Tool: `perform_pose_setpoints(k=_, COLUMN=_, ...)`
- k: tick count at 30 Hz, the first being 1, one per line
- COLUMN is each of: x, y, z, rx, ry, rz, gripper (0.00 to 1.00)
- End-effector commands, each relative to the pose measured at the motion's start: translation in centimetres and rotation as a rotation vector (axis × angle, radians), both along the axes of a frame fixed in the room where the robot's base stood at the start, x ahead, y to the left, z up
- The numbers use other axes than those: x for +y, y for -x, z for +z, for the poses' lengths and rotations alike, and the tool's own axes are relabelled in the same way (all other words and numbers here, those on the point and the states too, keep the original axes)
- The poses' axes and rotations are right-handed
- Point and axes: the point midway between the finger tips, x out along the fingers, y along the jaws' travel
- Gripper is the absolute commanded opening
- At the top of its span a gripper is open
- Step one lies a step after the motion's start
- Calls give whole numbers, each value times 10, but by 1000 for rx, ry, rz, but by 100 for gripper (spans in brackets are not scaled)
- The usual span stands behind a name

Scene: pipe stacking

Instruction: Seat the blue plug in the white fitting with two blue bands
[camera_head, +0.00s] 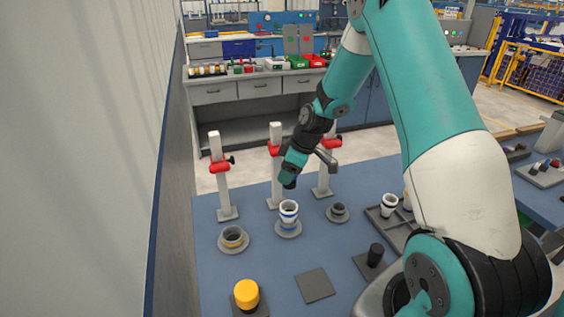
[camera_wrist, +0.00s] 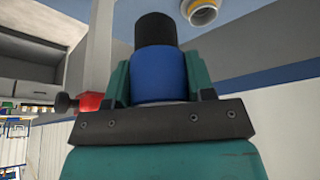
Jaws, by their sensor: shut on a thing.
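The white fitting with blue bands (camera_head: 289,208) stands upright on a round grey base on the blue table in the head view. My gripper (camera_head: 288,183) is above it, pointing down, with a small gap between them in the picture. In the wrist view my gripper (camera_wrist: 161,80) is shut on the blue plug (camera_wrist: 160,76), which has a teal finger on each side. A black end (camera_wrist: 156,30) sticks out beyond the blue part. The plug cannot be made out in the head view.
Posts with red clamps (camera_head: 219,165) stand behind. In front are a yellow plug (camera_head: 246,293), an empty square plate (camera_head: 315,285) and a black plug (camera_head: 375,254). A tray (camera_head: 388,230) holds another white fitting.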

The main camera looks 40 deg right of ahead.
Motion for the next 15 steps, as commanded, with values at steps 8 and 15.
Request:
perform_pose_setpoints(k=8, x=1, y=0, z=-12, rx=2, ry=0, rz=7, gripper=24)
perform_pose_setpoints(k=15, x=2, y=0, z=-36, rx=2, ry=0, rz=7, gripper=24)
